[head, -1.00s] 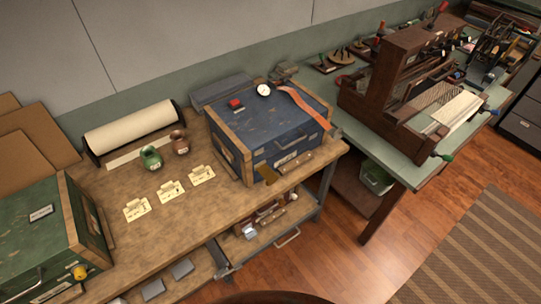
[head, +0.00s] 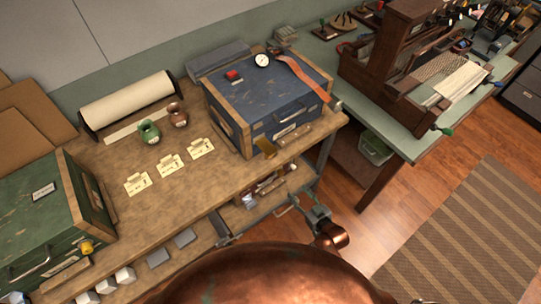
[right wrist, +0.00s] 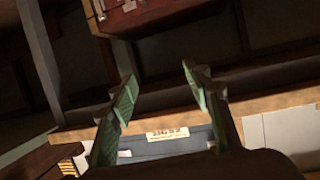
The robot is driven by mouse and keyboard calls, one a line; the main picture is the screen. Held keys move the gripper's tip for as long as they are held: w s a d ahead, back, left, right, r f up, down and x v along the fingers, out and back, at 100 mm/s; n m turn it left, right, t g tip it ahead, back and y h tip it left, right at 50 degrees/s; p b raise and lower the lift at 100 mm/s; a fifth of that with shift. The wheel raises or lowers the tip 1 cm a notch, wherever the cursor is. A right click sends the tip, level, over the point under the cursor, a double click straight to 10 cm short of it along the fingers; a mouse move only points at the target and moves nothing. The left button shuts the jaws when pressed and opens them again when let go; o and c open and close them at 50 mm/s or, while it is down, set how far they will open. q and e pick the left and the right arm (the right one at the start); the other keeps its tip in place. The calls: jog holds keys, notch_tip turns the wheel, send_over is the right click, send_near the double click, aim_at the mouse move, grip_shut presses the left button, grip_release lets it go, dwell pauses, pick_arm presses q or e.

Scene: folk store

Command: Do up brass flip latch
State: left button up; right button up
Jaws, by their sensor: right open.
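A blue trunk (head: 262,88) with wooden edges stands shut on the workbench. My left gripper is not in view.
Paper tags, two small jars and a green trunk (head: 40,218) are left on the bench. A wooden loom (head: 400,65) stands at right.

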aim_at(266, 150)
jog(key=w+a+r+n+t+y, duration=0.15)
jog(key=a+r, duration=0.25)
jog(key=r, duration=0.5)
jog(key=a+r+y, duration=0.2)
jog(key=a+r, duration=0.2)
jog(key=r, duration=0.5)
jog(key=x, duration=0.5)
jog(key=r+x, duration=0.1)
jog(key=x, duration=0.1)
jog(key=shift+w+a, duration=0.1)
jog(key=shift+w, duration=0.05)
jog(key=shift+c, duration=0.5)
grip_shut()
